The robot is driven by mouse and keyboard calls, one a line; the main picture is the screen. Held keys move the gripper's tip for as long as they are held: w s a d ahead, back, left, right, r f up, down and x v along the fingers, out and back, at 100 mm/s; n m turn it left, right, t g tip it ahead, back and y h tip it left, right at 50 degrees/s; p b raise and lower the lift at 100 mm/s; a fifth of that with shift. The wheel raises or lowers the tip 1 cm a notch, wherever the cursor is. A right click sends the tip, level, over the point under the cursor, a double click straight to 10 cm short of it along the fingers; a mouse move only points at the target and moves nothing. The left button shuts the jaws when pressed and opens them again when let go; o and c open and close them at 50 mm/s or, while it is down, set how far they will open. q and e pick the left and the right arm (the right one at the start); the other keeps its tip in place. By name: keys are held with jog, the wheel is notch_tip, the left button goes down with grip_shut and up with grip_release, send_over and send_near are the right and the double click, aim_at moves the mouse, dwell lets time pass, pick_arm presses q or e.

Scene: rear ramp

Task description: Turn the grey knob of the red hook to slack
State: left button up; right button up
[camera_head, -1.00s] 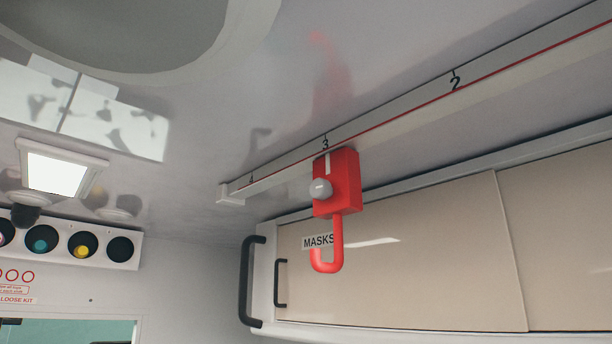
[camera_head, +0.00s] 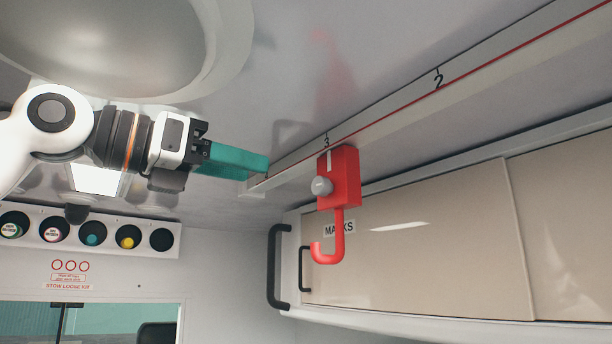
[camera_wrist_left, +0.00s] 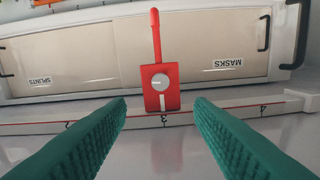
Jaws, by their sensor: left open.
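The red hook (camera_head: 345,182) hangs from the ceiling rail (camera_head: 400,115) just below the number 3. Its round grey knob (camera_head: 322,186) is on the side of the block facing left, and its curved hook end points down. In the left wrist view the knob (camera_wrist_left: 160,82) shows a pale mark across its face, and the red block (camera_wrist_left: 162,98) stands between the fingers' lines, beyond their tips. My left gripper (camera_head: 266,166) has teal fingers, left of the hook and apart from it. It is open and empty, as the left wrist view (camera_wrist_left: 160,108) shows. My right gripper is not in view.
A cabinet with sliding beige doors (camera_head: 420,240) and a MASKS label runs behind and below the hook. A rack of round holders (camera_head: 90,235) is at the left. The space between fingers and knob looks clear.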

aim_at(317, 184)
pick_arm(q)
jog(key=p+x, duration=0.4)
jog(key=x, duration=0.5)
jog(key=shift+w+d+r, duration=0.15)
jog(key=shift+d, duration=0.15)
jog(key=shift+w+d+f+p, duration=0.2)
jog(key=shift+w+d+p, duration=0.25)
jog(key=shift+w, duration=0.15)
jog(key=shift+s, duration=0.1)
jog(key=shift+c, duration=0.3)
jog(key=c, duration=0.9)
